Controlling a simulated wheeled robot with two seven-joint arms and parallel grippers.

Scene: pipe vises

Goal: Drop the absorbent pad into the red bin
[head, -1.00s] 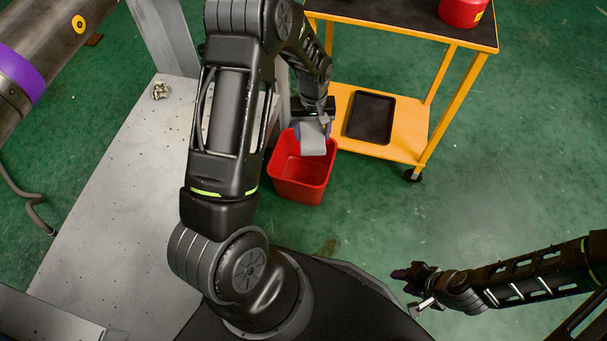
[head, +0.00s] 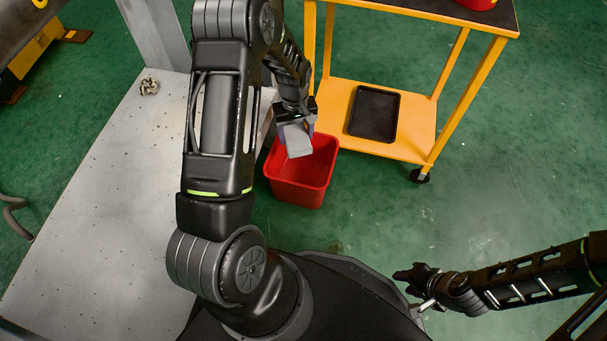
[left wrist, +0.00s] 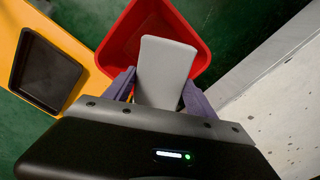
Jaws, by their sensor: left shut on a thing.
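The absorbent pad (head: 297,140) is a flat grey piece. My left gripper (head: 297,127) is shut on it and holds it over the back left part of the red bin (head: 318,190). In the left wrist view the pad (left wrist: 165,70) sits between the two purple fingers of my left gripper (left wrist: 160,92), with the open red bin (left wrist: 118,48) behind it. The bin stands on the green floor and its visible inside is empty. The gap between pad and bin floor cannot be judged exactly. My right gripper (head: 412,278) is at the lower right, away from the bin; its fingers are too small and dark to read.
An orange cart (head: 420,135) with a black tray (head: 374,113) on its lower shelf stands right behind the bin. A grey metal plate (head: 95,200) with a small metal part (head: 149,86) lies to the left. Green floor is clear to the right.

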